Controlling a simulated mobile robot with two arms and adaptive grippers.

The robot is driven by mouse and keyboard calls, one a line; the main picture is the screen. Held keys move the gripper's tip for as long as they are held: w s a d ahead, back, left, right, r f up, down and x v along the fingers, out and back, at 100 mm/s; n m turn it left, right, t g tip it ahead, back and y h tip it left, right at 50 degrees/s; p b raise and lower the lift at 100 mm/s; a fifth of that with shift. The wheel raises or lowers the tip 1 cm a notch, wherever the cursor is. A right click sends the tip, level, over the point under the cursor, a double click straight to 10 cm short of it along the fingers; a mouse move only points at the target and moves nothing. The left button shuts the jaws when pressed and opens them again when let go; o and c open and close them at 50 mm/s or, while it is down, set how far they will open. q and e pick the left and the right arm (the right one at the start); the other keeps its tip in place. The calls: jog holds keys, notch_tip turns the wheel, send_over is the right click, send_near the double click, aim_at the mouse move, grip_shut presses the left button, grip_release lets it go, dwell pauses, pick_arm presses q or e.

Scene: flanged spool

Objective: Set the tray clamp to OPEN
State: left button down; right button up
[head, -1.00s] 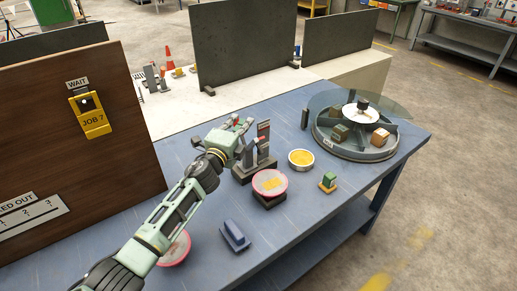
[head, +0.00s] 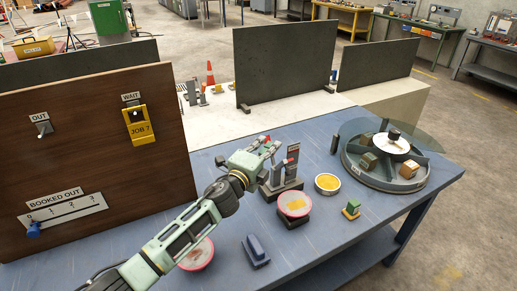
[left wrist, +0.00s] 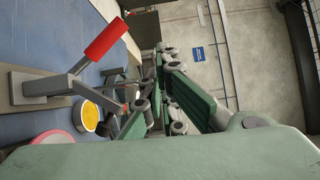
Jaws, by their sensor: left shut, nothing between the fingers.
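A grey clamp stand (head: 284,186) with upright posts and red parts stands on the blue table. In the left wrist view its red handle (left wrist: 106,40) sits on a grey lever, standing out at a slant from the base. Which setting the clamp is at, I cannot read. My left gripper (head: 270,147) is shut and empty, just above and left of the posts. It also shows in the left wrist view (left wrist: 165,55), to the right of the red handle and apart from it. My right gripper is in neither view.
Near the clamp are a red-rimmed round dish (head: 294,204), a yellow-filled dish (head: 327,183), a small green-and-yellow block (head: 351,210) and a blue block (head: 255,250). A round divided carousel (head: 350,165) stands at the right. A brown board (head: 90,150) rises at left.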

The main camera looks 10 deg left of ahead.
pick_arm(q)
jog(key=s+a+r, duration=0.2)
jog(key=s, duration=0.3)
jog(key=shift+s, duration=0.15)
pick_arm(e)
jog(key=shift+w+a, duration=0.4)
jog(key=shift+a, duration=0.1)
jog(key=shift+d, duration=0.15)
